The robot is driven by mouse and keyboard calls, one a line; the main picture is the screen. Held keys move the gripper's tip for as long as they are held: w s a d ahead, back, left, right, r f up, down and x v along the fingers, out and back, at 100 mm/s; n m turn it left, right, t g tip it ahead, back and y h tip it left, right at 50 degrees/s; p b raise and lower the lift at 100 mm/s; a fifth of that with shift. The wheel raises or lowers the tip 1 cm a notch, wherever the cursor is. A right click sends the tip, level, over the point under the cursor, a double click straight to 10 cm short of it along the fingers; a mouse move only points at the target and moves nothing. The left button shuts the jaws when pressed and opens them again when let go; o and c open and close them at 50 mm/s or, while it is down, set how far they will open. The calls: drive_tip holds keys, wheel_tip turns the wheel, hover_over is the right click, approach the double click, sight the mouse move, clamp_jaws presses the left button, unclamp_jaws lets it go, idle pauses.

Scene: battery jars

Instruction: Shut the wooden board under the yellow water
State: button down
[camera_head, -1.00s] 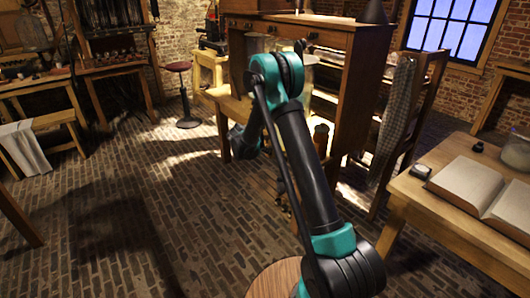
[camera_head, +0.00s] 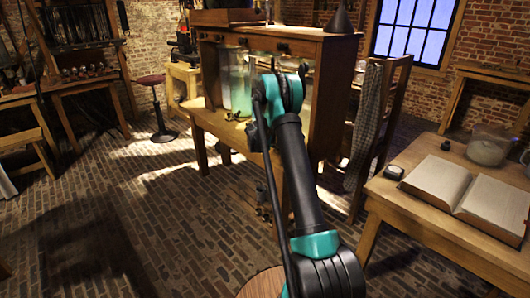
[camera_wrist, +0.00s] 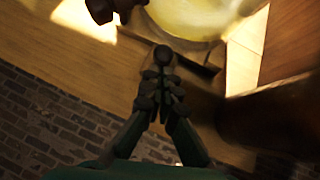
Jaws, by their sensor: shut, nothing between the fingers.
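The yellow water (camera_wrist: 190,18) shows in a round glass vessel at the top of the wrist view, cut off by the edge. A thin wooden board (camera_wrist: 208,68) with a dark edge shows just below it, partly hidden behind my fingers. My gripper (camera_wrist: 163,58) is shut and empty, its fingertips in front of the board and close to the vessel. I cannot tell whether they touch the board. In the head view my arm hides the gripper and the yellow water.
A wooden cabinet (camera_head: 333,95) stands on a wooden bench (camera_head: 188,117) with a pale green jar (camera_head: 237,85). A dark brown object (camera_wrist: 123,5) lies left of the vessel. An open book (camera_head: 470,195) lies on the table at right.

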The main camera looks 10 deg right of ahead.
drive_tip(key=shift+w+d, duration=0.6)
drive_tip(key=shift+d, duration=0.35)
drive_tip(key=shift+w+d, duration=0.55)
drive_tip(key=shift+d, duration=0.4)
drive_tip(key=shift+r, duration=0.1)
